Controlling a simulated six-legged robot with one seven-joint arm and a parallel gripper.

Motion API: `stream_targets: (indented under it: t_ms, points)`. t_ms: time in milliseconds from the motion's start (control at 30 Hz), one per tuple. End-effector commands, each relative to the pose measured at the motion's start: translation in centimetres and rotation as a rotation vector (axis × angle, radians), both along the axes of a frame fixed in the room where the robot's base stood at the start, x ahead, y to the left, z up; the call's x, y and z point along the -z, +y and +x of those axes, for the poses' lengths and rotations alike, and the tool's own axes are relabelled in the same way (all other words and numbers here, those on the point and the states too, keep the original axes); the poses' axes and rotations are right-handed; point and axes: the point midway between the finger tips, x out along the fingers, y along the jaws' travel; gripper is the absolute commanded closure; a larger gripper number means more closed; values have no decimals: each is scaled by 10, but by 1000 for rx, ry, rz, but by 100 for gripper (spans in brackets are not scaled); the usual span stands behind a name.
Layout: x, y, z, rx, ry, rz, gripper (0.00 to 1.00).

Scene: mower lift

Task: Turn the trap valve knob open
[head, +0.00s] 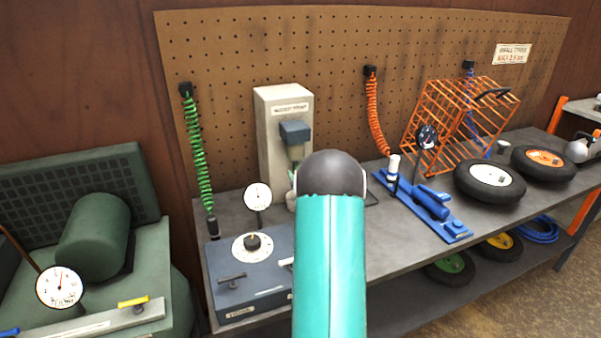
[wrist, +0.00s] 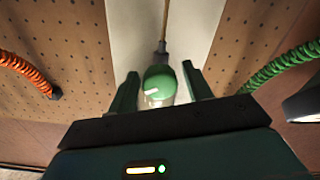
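The trap unit is a pale upright panel (head: 270,120) with a lettered label and a grey-blue block (head: 295,132) on it, standing against the pegboard. My own teal arm hides its lower right part in the head view. In the wrist view, a round green knob-like part with a white mark (wrist: 160,84) sits below a thin brown stem (wrist: 163,32). I take it for the trap valve knob. My gripper (wrist: 160,68) is open, its two green fingers on either side of this part, with small gaps visible. The head view does not show my gripper clearly.
A blue-grey control box (head: 250,280) with a dial and a gauge (head: 257,196) stand left of my arm. A green coiled hose (head: 197,150) and an orange one (head: 376,115) hang nearby. A blue tool (head: 430,205), wheels (head: 489,181) and an orange cage (head: 440,110) are right.

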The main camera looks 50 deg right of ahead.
Motion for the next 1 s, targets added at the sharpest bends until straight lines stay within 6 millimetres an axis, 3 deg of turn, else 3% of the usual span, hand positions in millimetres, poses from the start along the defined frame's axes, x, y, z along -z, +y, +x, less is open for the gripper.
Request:
stream_targets:
  t_ms: [300,467,1000]
  points:
    - [0,0,-1,0,0,0,44]
    - [0,6,-12,2,1,1,44]
    - [0,62,-105,1,1,0,44]
